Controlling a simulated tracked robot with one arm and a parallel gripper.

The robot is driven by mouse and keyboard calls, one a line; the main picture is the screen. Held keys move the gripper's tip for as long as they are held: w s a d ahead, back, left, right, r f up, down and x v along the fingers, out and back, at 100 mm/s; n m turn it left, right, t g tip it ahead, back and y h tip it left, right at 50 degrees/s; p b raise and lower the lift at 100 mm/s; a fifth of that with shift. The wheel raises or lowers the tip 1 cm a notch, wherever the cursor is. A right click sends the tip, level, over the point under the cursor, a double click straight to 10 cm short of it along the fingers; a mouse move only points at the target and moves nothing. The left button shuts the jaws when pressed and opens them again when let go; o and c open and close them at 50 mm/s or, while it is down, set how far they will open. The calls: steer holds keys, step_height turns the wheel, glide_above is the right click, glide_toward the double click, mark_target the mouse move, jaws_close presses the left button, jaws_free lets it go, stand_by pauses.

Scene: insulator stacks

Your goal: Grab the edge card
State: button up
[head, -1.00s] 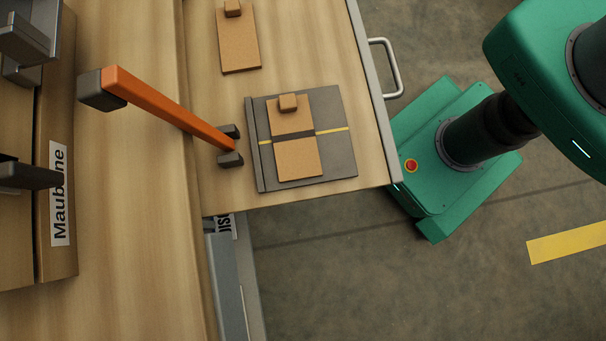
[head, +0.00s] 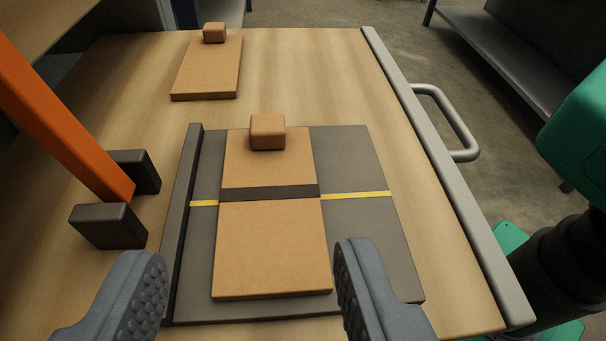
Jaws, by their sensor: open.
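A tan card (head: 270,245) with a small block handle (head: 267,132) at its far end lies on a grey mat (head: 360,160). A dark band crosses the card, in line with a yellow stripe on the mat. A second tan card (head: 208,72) with a similar block lies farther back on the wood. Nothing marks which one is the edge card. My gripper (head: 248,285) is open and empty, with one ridged finger on each side of the near card's front end.
The wooden drawer surface (head: 300,75) has a metal front edge (head: 440,165) and a handle (head: 465,140) at right. An orange bar (head: 60,125) ends between dark blocks at left. A raised dark strip (head: 185,215) borders the mat. A green machine (head: 580,140) stands at right.

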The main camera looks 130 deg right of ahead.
steer(key=b, duration=0.1)
glide_toward(266, 135)
steer(key=x, duration=0.3)
steer(key=shift+w+d+f, duration=0.1)
steer(key=shift+d+f, duration=0.05)
steer(key=shift+d, duration=0.1)
steer(key=shift+b+x, duration=0.9)
steer(key=shift+x, duration=1.8)
steer(key=shift+s, duration=0.25)
jaws_close()
